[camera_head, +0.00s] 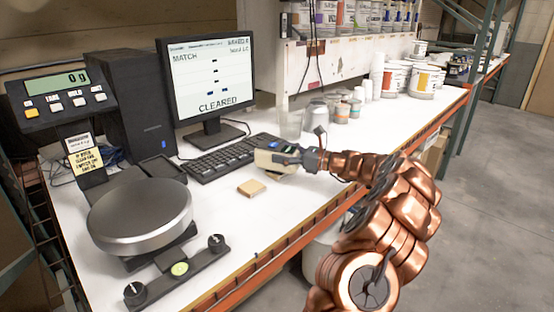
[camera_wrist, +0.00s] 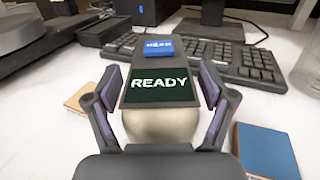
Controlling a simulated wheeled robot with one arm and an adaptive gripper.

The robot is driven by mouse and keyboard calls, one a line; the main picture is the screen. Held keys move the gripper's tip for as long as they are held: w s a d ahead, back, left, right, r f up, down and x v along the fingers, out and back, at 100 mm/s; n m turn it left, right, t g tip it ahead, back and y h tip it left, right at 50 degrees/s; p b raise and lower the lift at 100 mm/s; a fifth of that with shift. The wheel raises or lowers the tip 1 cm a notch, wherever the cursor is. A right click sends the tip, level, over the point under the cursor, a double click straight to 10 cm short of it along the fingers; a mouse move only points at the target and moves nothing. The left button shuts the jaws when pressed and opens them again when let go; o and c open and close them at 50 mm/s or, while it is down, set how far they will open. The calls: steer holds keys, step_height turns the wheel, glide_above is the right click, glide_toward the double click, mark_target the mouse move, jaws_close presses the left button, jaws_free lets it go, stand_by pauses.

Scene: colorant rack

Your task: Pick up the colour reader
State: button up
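The colour reader (camera_wrist: 160,85) is a dark handheld device with a screen reading READY, a blue button at its far end and a rounded beige body at its near end. In the head view the colour reader (camera_head: 272,158) is at the keyboard's near right end, partly hidden by my gripper (camera_head: 300,158). In the wrist view my gripper (camera_wrist: 161,75) has one finger on each side of the reader. The fingers are spread wide, with a thin gap seeming to show at each side. Contact lower down is hidden.
The keyboard (camera_wrist: 235,62) lies just behind the reader. A small tan block (camera_head: 251,187) lies to the left, and a blue flat item (camera_wrist: 266,150) to the right. A clear cup (camera_head: 290,124) stands behind. The scale (camera_head: 140,212) and monitor (camera_head: 210,85) are further left.

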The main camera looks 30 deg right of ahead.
steer(key=c, duration=1.3)
steer(key=shift+c, duration=0.2)
steer(key=shift+r, duration=0.5)
steer(key=r, duration=0.2)
steer(key=shift+s+d+r, duration=0.1)
steer(key=shift+s+r, duration=0.15)
steer(key=shift+r, duration=0.15)
steer(key=s+d, duration=0.1)
steer(key=s, duration=0.4)
steer(key=s+d+r+b, duration=0.1)
steer(key=s, duration=0.4)
steer(key=s+d, duration=0.1)
steer(key=s, duration=0.4)
steer(key=shift+d+r+b, duration=0.15)
steer(key=shift+d+b, duration=0.15)
steer(key=shift+b, duration=0.1)
steer(key=shift+c, duration=0.2)
